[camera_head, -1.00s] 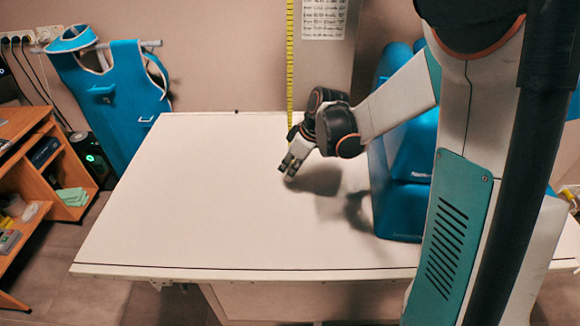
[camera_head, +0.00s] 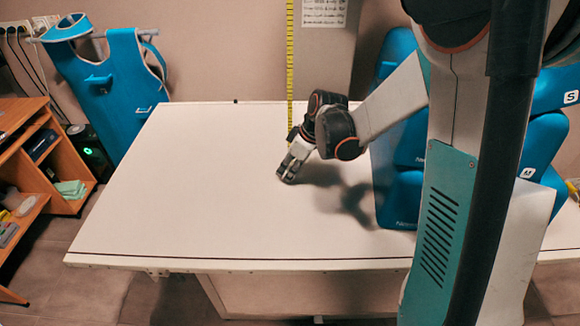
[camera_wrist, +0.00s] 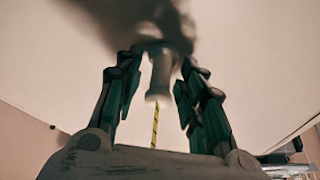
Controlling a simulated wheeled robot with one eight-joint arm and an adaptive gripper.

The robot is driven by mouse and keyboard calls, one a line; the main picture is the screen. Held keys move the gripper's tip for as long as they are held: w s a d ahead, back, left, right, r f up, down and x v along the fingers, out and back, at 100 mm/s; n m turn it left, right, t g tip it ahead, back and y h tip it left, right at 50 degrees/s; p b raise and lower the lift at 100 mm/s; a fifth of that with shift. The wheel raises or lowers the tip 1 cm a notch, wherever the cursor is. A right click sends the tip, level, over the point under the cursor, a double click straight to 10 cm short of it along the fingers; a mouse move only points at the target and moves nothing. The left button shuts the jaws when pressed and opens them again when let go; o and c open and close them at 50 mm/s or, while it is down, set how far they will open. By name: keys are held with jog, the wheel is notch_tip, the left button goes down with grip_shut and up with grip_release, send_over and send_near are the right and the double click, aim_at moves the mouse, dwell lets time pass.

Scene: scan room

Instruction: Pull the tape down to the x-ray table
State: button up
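The yellow measuring tape (camera_head: 290,60) hangs straight down in front of the back wall to my gripper (camera_head: 287,174). My gripper points down, close above the white x-ray table (camera_head: 170,200), around the middle of its far half; I cannot tell whether it touches the top. The tape shows behind that piece (camera_wrist: 154,130). The end piece is hidden in the head view.
Blue cushions (camera_head: 400,190) stand on the table's right part, partly behind my arm. A blue apron (camera_head: 120,90) hangs at the left wall. A wooden shelf (camera_head: 70,165) stands left of the table. The table's left and front areas are clear.

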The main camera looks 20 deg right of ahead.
jog(key=shift+r, duration=0.1)
jog(key=v, duration=1.1)
jog(key=shift+s+r, duration=0.15)
jog(key=shift+r, duration=0.2)
jog(key=shift+d, duration=0.1)
jog(key=s+a+r+m+t+h, duration=0.1)
jog(key=s+a+r+m+h, duration=0.15)
jog(key=s+a, duration=0.35)
jog(key=s+d+r+m+t, duration=0.2)
jog(key=s+m, duration=0.4)
jog(key=s, duration=0.7)
jog(key=shift+s+d+t+h, duration=0.35)
jog(key=shift+d+t, duration=0.05)
jog(key=shift+t, duration=0.1)
jog(key=shift+r+m, duration=0.1)
jog(key=shift+m, duration=0.15)
dwell(2.1)
